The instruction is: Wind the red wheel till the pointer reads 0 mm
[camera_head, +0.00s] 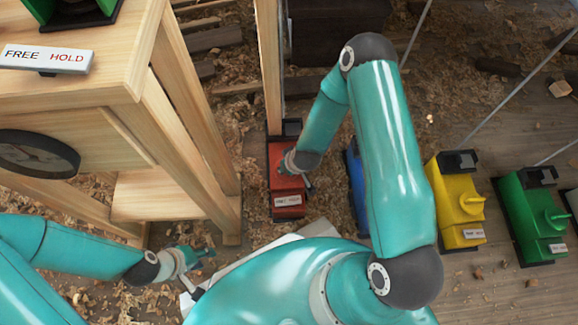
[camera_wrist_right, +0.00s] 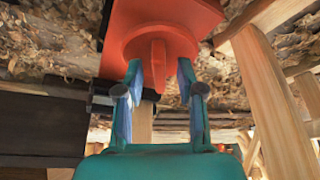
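The red unit (camera_head: 287,203) stands on the ground at the foot of a wooden post, with a small label on its near end. Its red wheel, a round disc with a raised grip bar (camera_wrist_right: 158,66), shows in the right wrist view. My right gripper (camera_wrist_right: 158,76) is open there, one finger on each side of the bar with gaps visible. In the head view my right wrist hides the wheel. My left gripper (camera_head: 205,256) looks open and empty, low beside the bench leg. No pointer or mm scale is readable.
A wooden bench (camera_head: 120,80) with a FREE/HOLD sign (camera_head: 45,59) and a dark round dial (camera_head: 38,152) stands at left. Blue (camera_head: 356,190), yellow (camera_head: 459,205) and green (camera_head: 533,218) units stand at right. Shavings cover the ground.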

